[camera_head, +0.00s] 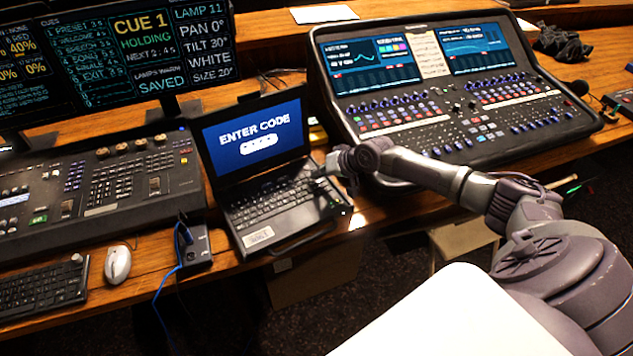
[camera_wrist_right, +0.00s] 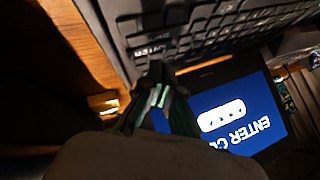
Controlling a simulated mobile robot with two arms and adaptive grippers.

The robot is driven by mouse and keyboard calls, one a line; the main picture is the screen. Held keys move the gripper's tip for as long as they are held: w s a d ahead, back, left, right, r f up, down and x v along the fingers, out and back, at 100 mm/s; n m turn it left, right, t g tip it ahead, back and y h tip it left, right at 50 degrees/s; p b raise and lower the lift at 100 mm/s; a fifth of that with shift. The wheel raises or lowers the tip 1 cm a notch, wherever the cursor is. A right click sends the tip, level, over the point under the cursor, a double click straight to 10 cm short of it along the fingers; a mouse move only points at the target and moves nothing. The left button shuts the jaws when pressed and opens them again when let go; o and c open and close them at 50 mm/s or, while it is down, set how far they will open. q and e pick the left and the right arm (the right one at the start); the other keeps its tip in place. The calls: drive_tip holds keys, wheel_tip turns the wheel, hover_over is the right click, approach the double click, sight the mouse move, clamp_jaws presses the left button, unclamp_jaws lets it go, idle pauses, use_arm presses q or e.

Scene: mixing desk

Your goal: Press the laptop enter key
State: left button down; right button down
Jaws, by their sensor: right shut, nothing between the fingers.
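The laptop (camera_head: 290,208) stands open on the desk in the head view, its blue screen (camera_head: 252,138) reading "ENTER CODE" above a box of masked characters. My right gripper (camera_head: 320,174) is over the right side of its keyboard (camera_head: 268,203). In the right wrist view, the shut, empty fingers (camera_wrist_right: 158,82) are close to the keyboard (camera_wrist_right: 205,30), beside a wide key with pale lettering (camera_wrist_right: 150,50). I cannot tell whether they touch it. The screen (camera_wrist_right: 238,118) shows upside down there. My left gripper is out of view.
A lighting console (camera_head: 105,185) and monitors (camera_head: 125,50) stand left of the laptop. A large mixing desk (camera_head: 430,100) is close on the right, beside my right arm. A white mouse (camera_head: 118,263), a keyboard (camera_head: 42,290) and a small box with a blue cable (camera_head: 195,245) are at front left.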

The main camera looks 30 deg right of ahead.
sight(319, 183)
drive_tip(key=shift+f, duration=0.4)
drive_tip(key=shift+f+b, duration=0.35)
drive_tip(key=shift+b, duration=0.05)
idle(0.4)
drive_tip(key=shift+r+p, duration=0.8)
wheel_tip(319, 183, up, 5)
drive_tip(key=p, duration=0.4)
drive_tip(key=shift+p, duration=0.4)
idle(0.5)
